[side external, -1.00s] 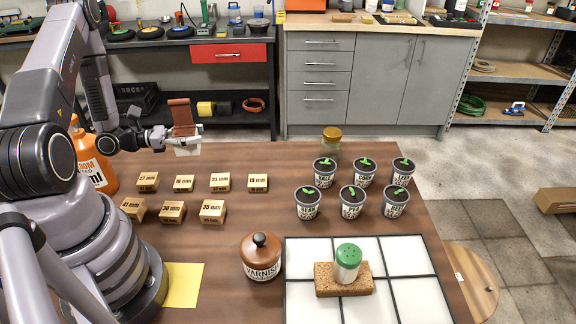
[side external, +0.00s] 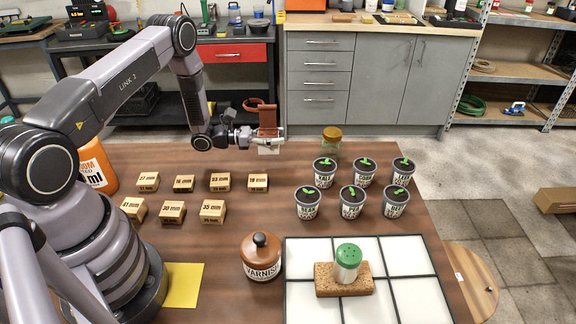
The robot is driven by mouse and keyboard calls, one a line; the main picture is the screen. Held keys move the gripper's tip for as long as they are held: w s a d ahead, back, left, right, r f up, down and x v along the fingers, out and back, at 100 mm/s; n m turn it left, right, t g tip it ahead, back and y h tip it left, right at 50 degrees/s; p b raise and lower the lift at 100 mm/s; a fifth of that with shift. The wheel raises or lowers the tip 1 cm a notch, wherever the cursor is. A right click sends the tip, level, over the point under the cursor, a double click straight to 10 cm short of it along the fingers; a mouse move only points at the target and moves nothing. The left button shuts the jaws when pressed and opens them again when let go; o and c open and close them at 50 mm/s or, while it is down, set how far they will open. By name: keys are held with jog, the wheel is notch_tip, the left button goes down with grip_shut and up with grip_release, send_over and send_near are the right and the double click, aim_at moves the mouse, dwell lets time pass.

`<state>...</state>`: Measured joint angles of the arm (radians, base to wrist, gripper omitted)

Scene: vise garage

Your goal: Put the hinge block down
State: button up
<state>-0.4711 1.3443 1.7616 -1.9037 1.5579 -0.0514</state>
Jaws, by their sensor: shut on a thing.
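The hinge block is a reddish-brown piece (side external: 267,117) in the side external view, with an upright plate and a thin edge sticking out to the left at its top. My gripper (side external: 268,141) is shut on it and holds it above the far part of the wooden table (side external: 230,285). A pale part at the fingers hides the lower end of the block. The block is clear of the labelled wooden blocks, the nearest being the 19 mm block (side external: 258,182) below it in the picture.
Several potted seedlings (side external: 325,171) and a gold-lidded jar (side external: 332,142) stand to the right. A varnish jar (side external: 261,257) stands near the front, beside a white tile panel (side external: 413,300) bearing a cork block (side external: 330,287) and green-topped shaker (side external: 347,262). An orange jug (side external: 96,167) stands left.

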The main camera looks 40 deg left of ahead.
jog(key=shift+w+a+f, duration=0.15)
jog(key=shift+w+f, duration=0.9)
jog(key=shift+f, duration=0.2)
jog(key=shift+w+f, duration=0.15)
jog(key=shift+f, duration=0.75)
jog(key=shift+w+f, duration=0.1)
jog(key=shift+f, duration=0.75)
jog(key=shift+f, duration=0.15)
jog(key=o, duration=1.3)
